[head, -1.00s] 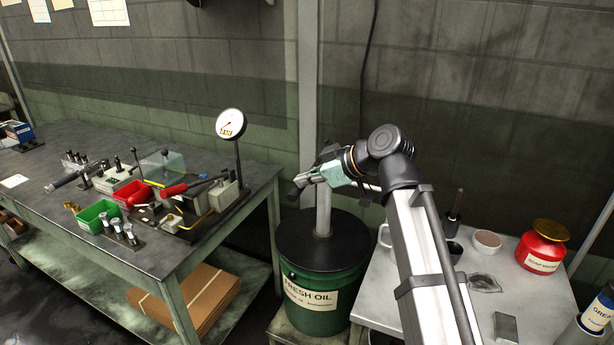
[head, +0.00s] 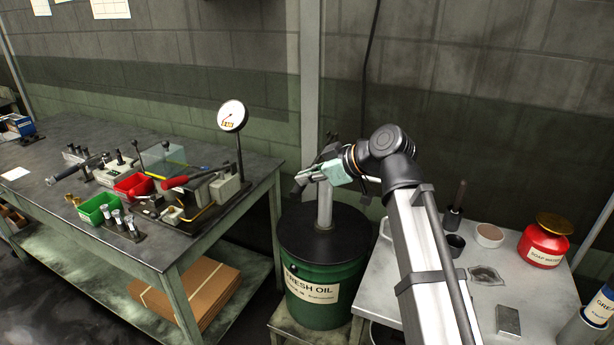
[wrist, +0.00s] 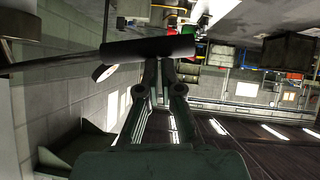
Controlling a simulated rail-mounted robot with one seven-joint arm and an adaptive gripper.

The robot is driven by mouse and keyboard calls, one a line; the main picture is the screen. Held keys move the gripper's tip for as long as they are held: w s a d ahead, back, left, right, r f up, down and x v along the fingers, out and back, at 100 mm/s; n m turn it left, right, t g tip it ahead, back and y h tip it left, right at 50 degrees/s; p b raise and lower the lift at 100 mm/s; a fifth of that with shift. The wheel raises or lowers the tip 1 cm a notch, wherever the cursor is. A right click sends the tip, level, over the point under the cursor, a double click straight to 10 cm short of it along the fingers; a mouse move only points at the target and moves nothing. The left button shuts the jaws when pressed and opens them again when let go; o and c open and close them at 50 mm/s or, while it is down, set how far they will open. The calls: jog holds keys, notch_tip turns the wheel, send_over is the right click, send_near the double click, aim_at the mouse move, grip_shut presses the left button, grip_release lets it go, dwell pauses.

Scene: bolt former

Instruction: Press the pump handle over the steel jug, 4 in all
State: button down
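A green drum labelled FRESH OIL (head: 322,310) with a black lid stands between the bench and the side table. A grey pump column (head: 324,207) rises from its lid. My gripper (head: 300,183) is at the top of the column, pointing left. In the wrist view the dark pump handle grip (wrist: 135,48) lies crosswise at my fingertips (wrist: 163,62). The two fingers are close together and look shut, with the bar across their ends rather than between them. I cannot tell whether they touch it. The steel jug is not clearly seen; my arm covers much of the area right of the drum.
The side table (head: 470,318) holds a dark cup (head: 455,246), a pale cup (head: 489,235) and a red soap container (head: 544,243). The left bench (head: 75,222) carries a gauge (head: 232,116), red bin (head: 134,186) and green bin (head: 98,208). A post stands behind the drum.

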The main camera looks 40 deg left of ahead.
jog(key=s+a+r+v, duration=0.1)
jog(key=r+v, duration=0.1)
jog(key=v, duration=1.1)
jog(key=shift+a+p, duration=0.25)
jog(key=shift+p, duration=0.05)
jog(key=shift+r, duration=0.15)
jog(key=w+r+m+g+p, duration=0.1)
jog(key=w+r+p, duration=0.2)
jog(key=r+p, duration=0.2)
jog(key=w+a+r+m+g+p, duration=0.1)
jog(key=r+p, duration=0.4)
jog(key=p, duration=0.6)
jog(key=w+m+g, duration=0.1)
jog(key=w, duration=0.1)
jog(key=shift+w+r+g+h, duration=0.3)
jog(key=shift+w+r+h, duration=0.05)
jog(key=shift+r+h, duration=0.05)
jog(key=shift+a, duration=0.2)
